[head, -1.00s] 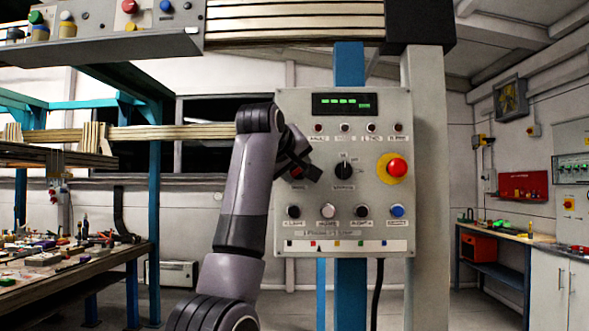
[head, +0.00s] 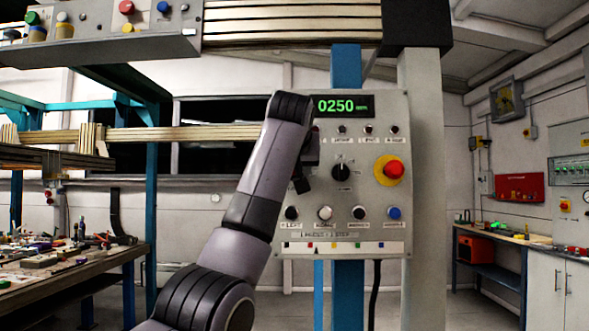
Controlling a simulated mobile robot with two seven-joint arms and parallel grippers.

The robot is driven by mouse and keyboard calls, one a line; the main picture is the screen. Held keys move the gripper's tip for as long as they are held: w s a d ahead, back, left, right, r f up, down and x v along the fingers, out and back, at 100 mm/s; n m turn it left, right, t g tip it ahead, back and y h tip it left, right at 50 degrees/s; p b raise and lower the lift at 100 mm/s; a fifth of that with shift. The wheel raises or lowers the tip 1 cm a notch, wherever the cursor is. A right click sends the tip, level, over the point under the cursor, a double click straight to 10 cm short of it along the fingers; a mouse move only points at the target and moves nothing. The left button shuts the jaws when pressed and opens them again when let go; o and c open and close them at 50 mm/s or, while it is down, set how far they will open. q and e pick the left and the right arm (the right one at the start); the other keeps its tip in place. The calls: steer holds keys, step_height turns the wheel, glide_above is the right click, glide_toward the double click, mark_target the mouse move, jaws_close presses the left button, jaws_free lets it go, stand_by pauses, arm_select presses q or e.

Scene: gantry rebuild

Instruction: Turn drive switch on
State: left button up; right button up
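The grey control panel (head: 350,212) stands upright in the middle of the head view. Its display (head: 343,106) glows green and reads 0250. A black rotary selector (head: 341,172) with a white mark pointing up sits mid-panel. The panel spot left of this selector is covered by my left gripper (head: 301,178), so I cannot see a switch there or confirm which control is the drive switch. The gripper is at the panel's left side, mostly behind my own arm; its fingers and any contact are hidden. My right gripper is not in view.
A red mushroom button (head: 393,169) on a yellow collar is right of the selector. A row of buttons, including a blue one (head: 393,213), runs below. A cluttered workbench (head: 75,275) is at left; another bench (head: 490,240) is at right.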

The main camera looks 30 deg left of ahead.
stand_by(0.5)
arm_select(q)
steer(key=o, duration=1.1)
steer(key=shift+c, duration=0.2)
steer(key=b+v, duration=0.2)
steer(key=v, duration=0.5)
